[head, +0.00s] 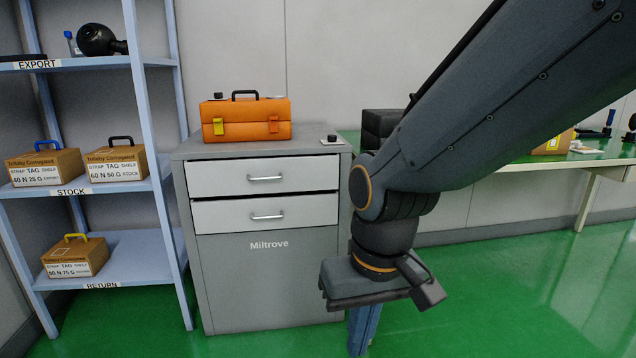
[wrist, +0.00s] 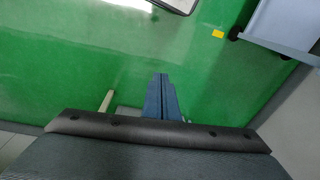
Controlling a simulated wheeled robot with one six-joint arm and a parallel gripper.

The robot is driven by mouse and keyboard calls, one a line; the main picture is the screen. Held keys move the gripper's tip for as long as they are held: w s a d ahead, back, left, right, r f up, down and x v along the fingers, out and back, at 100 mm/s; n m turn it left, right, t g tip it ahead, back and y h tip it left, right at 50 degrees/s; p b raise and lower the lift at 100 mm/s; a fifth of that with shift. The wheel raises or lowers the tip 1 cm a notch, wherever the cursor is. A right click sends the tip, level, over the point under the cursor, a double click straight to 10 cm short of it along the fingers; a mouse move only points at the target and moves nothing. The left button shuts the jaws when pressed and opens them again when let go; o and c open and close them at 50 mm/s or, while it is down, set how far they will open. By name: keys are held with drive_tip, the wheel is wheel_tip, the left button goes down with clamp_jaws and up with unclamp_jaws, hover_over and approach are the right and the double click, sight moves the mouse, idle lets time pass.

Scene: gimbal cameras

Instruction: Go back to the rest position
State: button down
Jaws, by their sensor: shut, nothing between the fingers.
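My gripper (head: 361,346) hangs pointing down at the lower middle of the head view, in front of the grey cabinet's right side. Its blue fingers are together and hold nothing. In the wrist view the fingers (wrist: 161,78) are also closed, with green floor beyond them. My arm reaches in from the upper right of the head view and bends down at the wrist. The gripper's lower end is cut by the frame's bottom edge.
A grey cabinet (head: 262,285) with two white drawers carries an orange toolbox (head: 246,131) and a small dark-knobbed item (head: 331,140). A blue shelf rack (head: 140,257) with labelled boxes stands left. A long table (head: 511,167) is behind my arm. Green floor is open at right.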

drive_tip(key=s+d+n+g, duration=0.1)
drive_tip(key=s, duration=0.3)
drive_tip(key=d+r+m+p, duration=0.2)
drive_tip(key=d+r+p, duration=0.4)
drive_tip(key=p, duration=0.5)
drive_tip(key=d+r+m+h+p, duration=0.1)
drive_tip(key=d+r+m+p, duration=0.1)
drive_tip(key=d+r+p, duration=0.4)
wheel_tip(320, 180, up, 4)
drive_tip(key=p, duration=0.5)
drive_tip(key=shift+s+d+f+p, duration=0.15)
drive_tip(key=shift+s+f+p, duration=0.1)
drive_tip(key=shift+s+p, duration=0.05)
